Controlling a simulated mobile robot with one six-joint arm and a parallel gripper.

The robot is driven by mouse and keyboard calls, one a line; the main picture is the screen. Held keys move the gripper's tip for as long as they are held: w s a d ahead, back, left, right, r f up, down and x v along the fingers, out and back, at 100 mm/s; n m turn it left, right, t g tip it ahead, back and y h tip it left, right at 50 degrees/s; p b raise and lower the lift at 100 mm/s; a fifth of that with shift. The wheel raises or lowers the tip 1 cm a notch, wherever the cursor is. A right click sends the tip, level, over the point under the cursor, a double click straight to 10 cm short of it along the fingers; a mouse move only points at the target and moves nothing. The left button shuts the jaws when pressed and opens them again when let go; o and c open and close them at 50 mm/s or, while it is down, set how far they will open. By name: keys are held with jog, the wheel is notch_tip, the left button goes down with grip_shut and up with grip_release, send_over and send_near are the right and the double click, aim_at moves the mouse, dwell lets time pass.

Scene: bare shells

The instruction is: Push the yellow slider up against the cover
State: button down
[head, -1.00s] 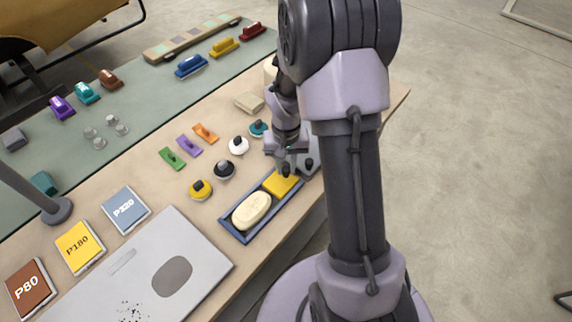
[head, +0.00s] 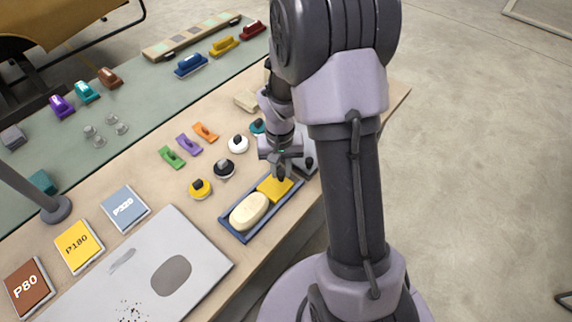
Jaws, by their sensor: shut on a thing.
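The yellow slider (head: 272,190) is a flat square piece lying in a long blue tray (head: 234,233). The pale cream oval cover (head: 249,211) lies in the same tray, on the near-left side of the slider. Their facing edges are very close; I cannot tell whether they touch. My gripper (head: 281,173) points down at the far-right end of the slider and is shut on its dark knob. The fingers partly hide the knob and the slider's far edge.
Round knobs in yellow (head: 200,188), black (head: 223,168) and white (head: 238,144) stand left of the tray. A grey plate (head: 160,265) lies at the near left. A grey block with a dark knob (head: 309,162) stands close right of my gripper.

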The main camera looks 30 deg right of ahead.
aim_at(280, 173)
jog(key=shift+s+a, duration=0.1)
jog(key=shift+a, duration=0.1)
jog(key=c, duration=1.2)
grip_release()
jog(key=shift+r, duration=0.1)
notch_tip(280, 173, up, 17)
jog(key=p, duration=0.6)
jog(key=shift+r, duration=0.1)
